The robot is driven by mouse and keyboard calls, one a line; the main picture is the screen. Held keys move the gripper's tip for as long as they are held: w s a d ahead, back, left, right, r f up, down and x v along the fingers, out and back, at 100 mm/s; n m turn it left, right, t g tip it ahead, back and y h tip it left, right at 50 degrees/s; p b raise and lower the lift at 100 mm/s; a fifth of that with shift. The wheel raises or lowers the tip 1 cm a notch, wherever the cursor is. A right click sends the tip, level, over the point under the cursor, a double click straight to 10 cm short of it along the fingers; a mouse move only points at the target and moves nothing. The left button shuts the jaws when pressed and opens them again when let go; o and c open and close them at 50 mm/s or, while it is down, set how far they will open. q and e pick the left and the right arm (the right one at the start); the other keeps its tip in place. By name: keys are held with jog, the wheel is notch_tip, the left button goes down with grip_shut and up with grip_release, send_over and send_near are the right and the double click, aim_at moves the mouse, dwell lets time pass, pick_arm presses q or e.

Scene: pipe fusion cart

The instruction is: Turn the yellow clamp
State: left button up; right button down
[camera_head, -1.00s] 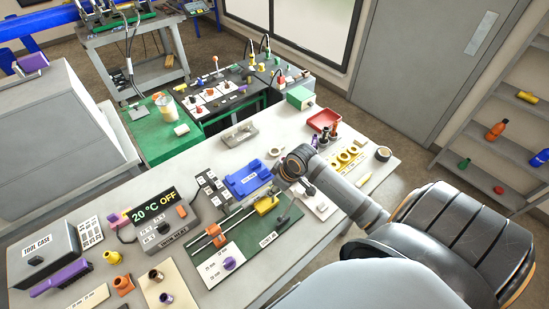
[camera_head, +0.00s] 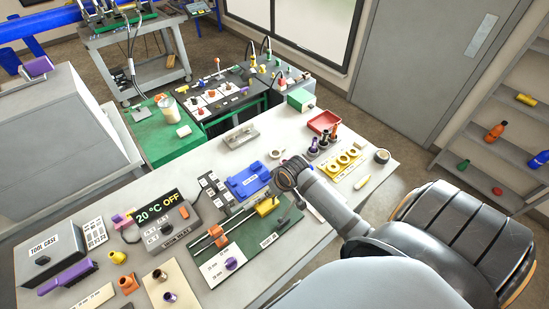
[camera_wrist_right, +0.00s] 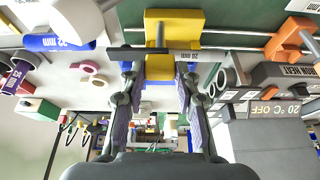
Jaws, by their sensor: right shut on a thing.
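The yellow clamp (camera_head: 267,205) stands on the right part of the green board (camera_head: 262,232), at the end of the rail fixture. In the right wrist view the yellow clamp (camera_wrist_right: 185,28) fills the top middle, with a dark bar lying across it. My right gripper (camera_wrist_right: 157,74) has its fingers on either side of the clamp's lower yellow part, shut on it. In the head view my right gripper (camera_head: 279,192) is mostly hidden behind its own wrist, just beside the clamp. My left gripper is not in view.
An orange clamp (camera_head: 217,236) and a purple knob (camera_head: 231,263) sit left on the board. A blue holder (camera_head: 247,182) lies behind it, and the grey heater box (camera_head: 165,224) stands at left. Yellow rings (camera_head: 347,158) lie to the right.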

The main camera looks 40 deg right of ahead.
jog(key=c, duration=1)
grip_release()
jog(key=shift+o, duration=0.2)
jog(key=v, duration=1.2)
